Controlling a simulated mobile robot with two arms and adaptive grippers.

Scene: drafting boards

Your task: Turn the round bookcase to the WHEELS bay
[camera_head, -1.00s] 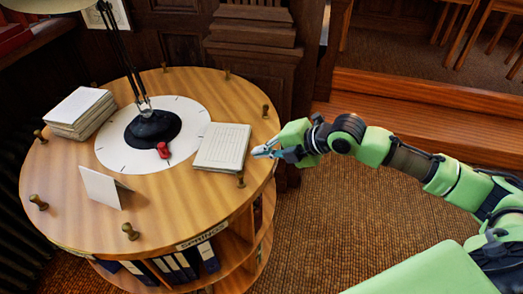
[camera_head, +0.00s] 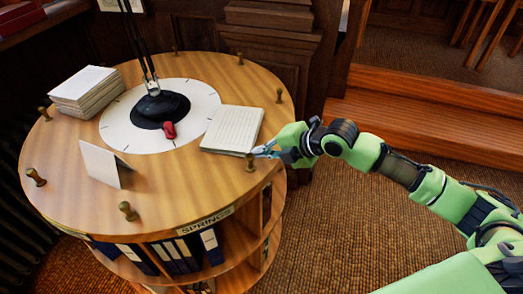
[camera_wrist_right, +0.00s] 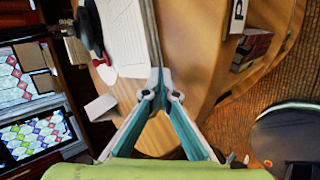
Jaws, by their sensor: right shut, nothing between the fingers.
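The round bookcase (camera_head: 170,205) has a wooden top with brass knobs around its rim. A label reading SPRINGS (camera_head: 205,222) is on its front edge, above a bay of dark binders (camera_head: 185,252). No WHEELS label shows. My right gripper (camera_head: 263,153) is shut and empty at the right front of the rim, close beside a brass knob (camera_head: 250,162); I cannot tell whether they touch. The bookcase top also shows in the right wrist view (camera_wrist_right: 205,60). My left gripper is not in view.
On the top stand a lamp (camera_head: 160,108) on a white dial (camera_head: 115,128), a red item (camera_head: 169,130), a paper stack (camera_head: 85,88), a written pad (camera_head: 232,129) and a folded card (camera_head: 103,163). Wooden steps (camera_head: 430,115) rise behind. Open carpet (camera_head: 340,235) lies at right.

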